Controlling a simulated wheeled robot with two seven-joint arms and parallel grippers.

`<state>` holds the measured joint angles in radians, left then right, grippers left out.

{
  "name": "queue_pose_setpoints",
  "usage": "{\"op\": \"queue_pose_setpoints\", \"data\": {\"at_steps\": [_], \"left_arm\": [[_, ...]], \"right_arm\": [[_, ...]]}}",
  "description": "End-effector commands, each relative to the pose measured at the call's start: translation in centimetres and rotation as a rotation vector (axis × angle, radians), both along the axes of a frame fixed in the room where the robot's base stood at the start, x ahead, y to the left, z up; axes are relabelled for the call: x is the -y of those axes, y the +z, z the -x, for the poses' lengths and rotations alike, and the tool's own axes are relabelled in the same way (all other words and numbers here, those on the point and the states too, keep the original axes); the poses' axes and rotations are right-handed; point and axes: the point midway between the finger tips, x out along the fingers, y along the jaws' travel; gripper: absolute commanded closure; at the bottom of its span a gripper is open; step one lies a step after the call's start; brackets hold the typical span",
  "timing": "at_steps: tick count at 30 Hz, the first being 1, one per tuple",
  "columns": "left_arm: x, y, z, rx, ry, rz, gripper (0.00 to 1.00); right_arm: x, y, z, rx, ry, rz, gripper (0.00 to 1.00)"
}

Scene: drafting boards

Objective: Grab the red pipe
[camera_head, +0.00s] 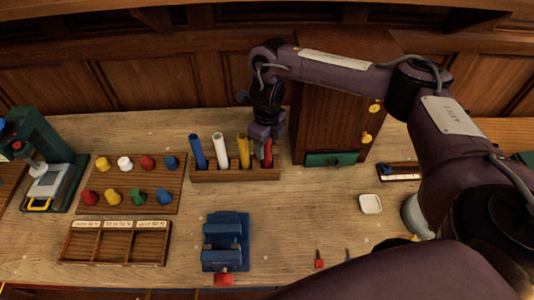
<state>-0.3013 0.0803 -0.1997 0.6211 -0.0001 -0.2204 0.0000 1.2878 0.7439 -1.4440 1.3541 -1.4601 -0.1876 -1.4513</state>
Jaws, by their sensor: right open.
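The red pipe (267,154) stands upright at the right end of a wooden rack (210,176), next to blue, white and yellow pipes. My right gripper (266,142) points down at the top of the red pipe, with its fingers around or just beside it. The jaws are open, and the upper part of the pipe is hidden behind them. I cannot tell whether the fingers touch the pipe. My left gripper is not in view.
A wooden cabinet (328,110) with a green drawer stands just right of the rack. A board (133,185) with several coloured knobs lies left. A blue vise (226,243) sits in front. A small white dish (370,204) lies right. Bare tabletop lies between vise and dish.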

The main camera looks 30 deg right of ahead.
Motion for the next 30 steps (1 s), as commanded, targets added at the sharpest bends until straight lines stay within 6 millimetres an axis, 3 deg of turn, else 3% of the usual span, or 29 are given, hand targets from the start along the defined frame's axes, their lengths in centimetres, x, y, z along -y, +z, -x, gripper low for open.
{"op": "queue_pose_setpoints", "data": {"at_steps": [6,18,30], "left_arm": [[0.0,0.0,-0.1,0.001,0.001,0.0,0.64],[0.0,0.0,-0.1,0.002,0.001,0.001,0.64],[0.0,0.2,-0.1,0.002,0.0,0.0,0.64]], "right_arm": [[0.0,0.0,0.0,0.0,0.0,0.0,0.51],[0.0,0.0,0.0,0.001,0.0,0.0,1.0],[0.0,1.1,-0.1,0.004,0.001,0.0,1.0]]}}
